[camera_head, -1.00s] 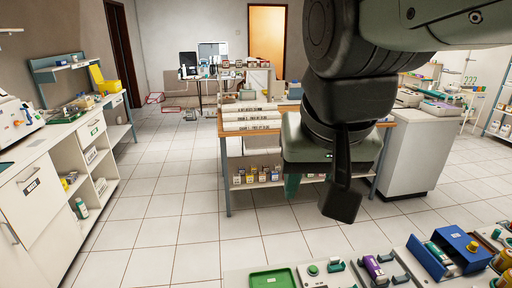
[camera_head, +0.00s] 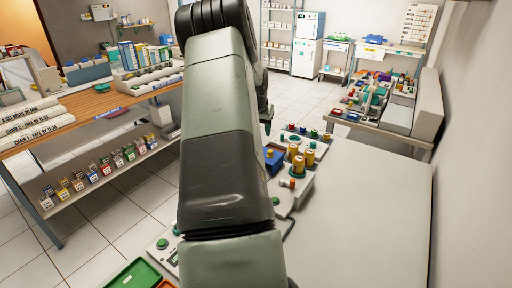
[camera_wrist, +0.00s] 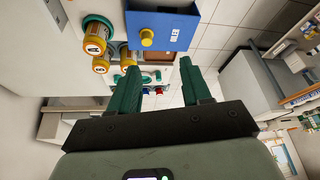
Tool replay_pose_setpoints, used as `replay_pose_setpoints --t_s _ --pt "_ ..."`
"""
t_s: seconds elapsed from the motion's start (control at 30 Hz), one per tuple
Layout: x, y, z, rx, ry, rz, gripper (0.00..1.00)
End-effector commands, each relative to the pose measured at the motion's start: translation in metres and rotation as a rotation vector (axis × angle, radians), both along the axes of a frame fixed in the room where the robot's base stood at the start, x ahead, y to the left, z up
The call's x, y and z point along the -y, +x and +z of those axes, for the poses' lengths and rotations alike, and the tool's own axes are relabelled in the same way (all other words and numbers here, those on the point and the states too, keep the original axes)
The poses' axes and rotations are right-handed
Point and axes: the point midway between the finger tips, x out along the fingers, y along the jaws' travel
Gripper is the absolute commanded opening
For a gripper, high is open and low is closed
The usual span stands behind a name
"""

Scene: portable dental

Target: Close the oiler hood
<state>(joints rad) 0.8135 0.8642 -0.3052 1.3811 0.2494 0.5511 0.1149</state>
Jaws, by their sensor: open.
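The oiler is a small blue unit (camera_head: 273,161) on the bench, just right of my arm in the head view, and partly hidden by it. In the wrist view its blue labelled hood panel (camera_wrist: 165,22) with a yellow knob (camera_wrist: 147,37) fills the top middle. A brownish opening shows along the panel's lower edge; how far the hood stands open is hard to tell. My gripper (camera_wrist: 160,66) has two green fingers spread apart with nothing between them. They point toward the blue panel, apparently without touching it. In the head view my arm hides most of the gripper.
Orange-yellow canisters (camera_wrist: 96,45) stand close beside the oiler; they also show in the head view (camera_head: 298,163). A green tray (camera_head: 135,275) lies at the near left. The pale bench top (camera_head: 370,210) at right is clear. A shelf table (camera_head: 80,125) stands left.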

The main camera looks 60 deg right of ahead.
Motion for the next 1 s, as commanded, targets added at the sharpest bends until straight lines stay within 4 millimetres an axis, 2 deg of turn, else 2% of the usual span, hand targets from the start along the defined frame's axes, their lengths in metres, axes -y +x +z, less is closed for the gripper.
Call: replay_pose_setpoints --t_s 0.03,0.17,0.37,0.7,0.87,1.0 --pt "0.011 -0.009 -0.012 -0.007 -0.002 -0.019 0.48" --pt "0.023 -0.018 -0.025 -0.011 -0.008 -0.039 0.48" --pt "0.032 -0.017 -0.048 -0.014 -0.007 -0.040 0.48" --pt "0.054 -0.010 -0.105 -0.012 -0.006 -0.038 0.48" --pt "0.060 -0.008 -0.120 -0.012 -0.006 -0.038 0.48" --pt "0.062 -0.008 -0.123 -0.011 -0.007 -0.039 0.48"
